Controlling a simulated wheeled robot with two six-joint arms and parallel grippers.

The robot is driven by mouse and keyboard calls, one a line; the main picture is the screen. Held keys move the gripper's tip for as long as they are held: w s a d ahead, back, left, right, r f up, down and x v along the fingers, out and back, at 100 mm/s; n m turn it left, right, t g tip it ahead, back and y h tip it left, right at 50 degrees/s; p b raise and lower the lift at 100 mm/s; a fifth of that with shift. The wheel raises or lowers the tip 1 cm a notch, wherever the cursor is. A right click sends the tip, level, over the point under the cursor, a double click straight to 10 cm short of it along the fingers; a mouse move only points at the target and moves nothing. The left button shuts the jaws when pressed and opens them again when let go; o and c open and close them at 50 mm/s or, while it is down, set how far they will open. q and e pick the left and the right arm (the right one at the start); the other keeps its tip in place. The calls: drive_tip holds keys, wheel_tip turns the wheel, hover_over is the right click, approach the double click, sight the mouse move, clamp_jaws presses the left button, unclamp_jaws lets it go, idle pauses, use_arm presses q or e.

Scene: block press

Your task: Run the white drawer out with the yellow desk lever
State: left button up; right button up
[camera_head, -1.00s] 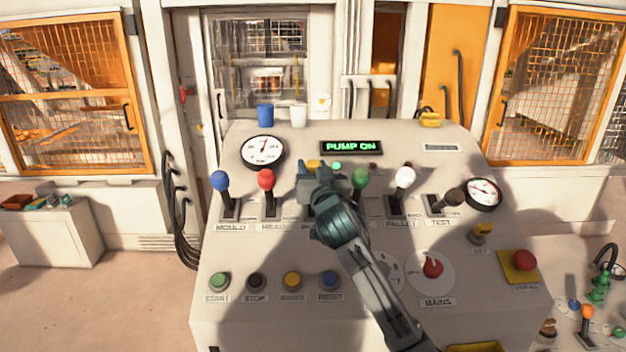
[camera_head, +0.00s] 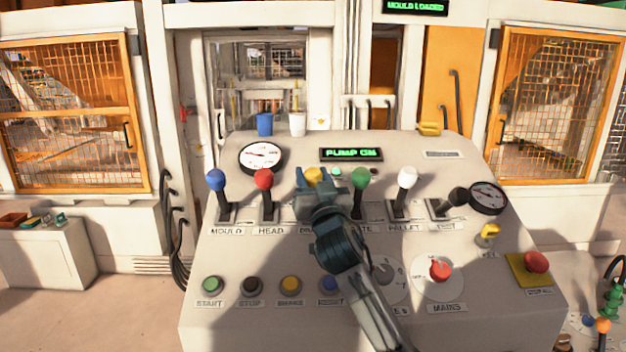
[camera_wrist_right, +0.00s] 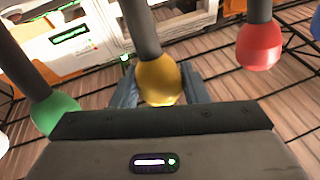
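The yellow desk lever's knob (camera_head: 313,175) stands in the row between the red and green levers. My right gripper (camera_head: 318,182) is at this knob, with one finger on each side; its body hides the lever's shaft and most of its label. In the right wrist view the yellow knob (camera_wrist_right: 158,80) sits between the bluish fingers, close to both. I cannot tell whether they grip it or only stand around it. I cannot pick out the white drawer. My left gripper is not in view.
Close beside the gripper stand the red lever (camera_head: 263,179) and green lever (camera_head: 360,177). Blue (camera_head: 215,180), white (camera_head: 407,177) and dark (camera_head: 458,196) levers stand farther out. A desk display (camera_head: 351,154) reads PUMP ON; an upper sign (camera_head: 415,6) reads MOULD LOADED.

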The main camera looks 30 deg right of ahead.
drive_tip(key=shift+o, duration=1.3)
drive_tip(key=b+v, duration=0.4)
drive_tip(key=v, duration=0.7)
